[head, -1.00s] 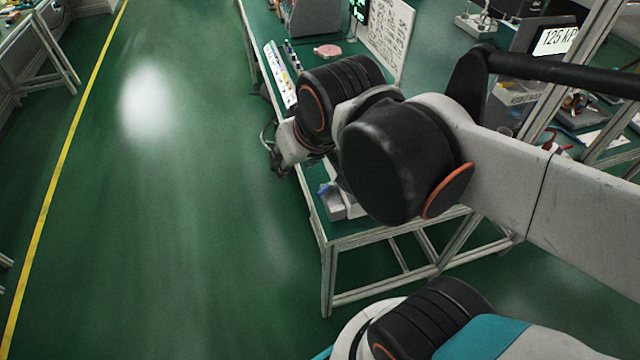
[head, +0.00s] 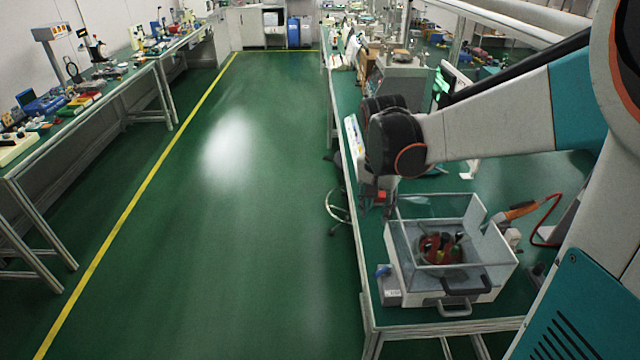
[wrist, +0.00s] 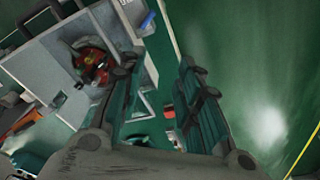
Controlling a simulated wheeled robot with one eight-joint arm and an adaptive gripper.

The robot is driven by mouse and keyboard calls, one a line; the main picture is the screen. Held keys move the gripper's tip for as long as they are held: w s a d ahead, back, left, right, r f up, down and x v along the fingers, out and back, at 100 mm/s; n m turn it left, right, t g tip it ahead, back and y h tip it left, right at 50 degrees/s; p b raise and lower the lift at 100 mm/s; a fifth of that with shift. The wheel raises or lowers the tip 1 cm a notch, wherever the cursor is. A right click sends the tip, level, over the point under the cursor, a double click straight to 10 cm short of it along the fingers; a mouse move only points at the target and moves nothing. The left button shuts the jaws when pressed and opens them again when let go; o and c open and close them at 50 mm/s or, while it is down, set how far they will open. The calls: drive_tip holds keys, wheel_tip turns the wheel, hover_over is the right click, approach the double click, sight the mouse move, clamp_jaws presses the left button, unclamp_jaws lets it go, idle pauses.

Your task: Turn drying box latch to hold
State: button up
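A clear-walled box with a white base, which looks like the drying box (head: 405,262), stands on the near end of the green bench. It holds a red round thing and has dark handles in front. A small blue part (head: 383,271) sits at its left side; I cannot tell whether this is the latch or how it is turned. In the wrist view the box (wrist: 50,55) is at upper left and the blue part (wrist: 148,20) at the top. My gripper (wrist: 158,80) is open, its fingers apart with nothing seen between them. The head view mostly hides it behind the arm.
The green bench (head: 347,105) runs away at right with several instruments on it. An orange-handled tool (head: 520,210) with a red cable lies right of the box. A wide green aisle (head: 260,230) with a yellow line is clear. Another cluttered bench (head: 150,65) stands at left.

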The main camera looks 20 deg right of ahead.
sight(382, 270)
drive_tip(key=d+f+m+g+b, duration=0.1)
drive_tip(key=f, duration=0.6)
drive_tip(key=s+d+f+m+g+b, duration=0.1)
drive_tip(key=f+m+b, duration=0.1)
drive_tip(key=f, duration=0.5)
drive_tip(key=d+f+m+g+b, duration=0.1)
drive_tip(key=d+f+m+b, duration=0.1)
drive_tip(key=f, duration=0.5)
drive_tip(key=shift+s+f+y, duration=0.15)
drive_tip(key=shift+f+y, duration=0.25)
clamp_jaws()
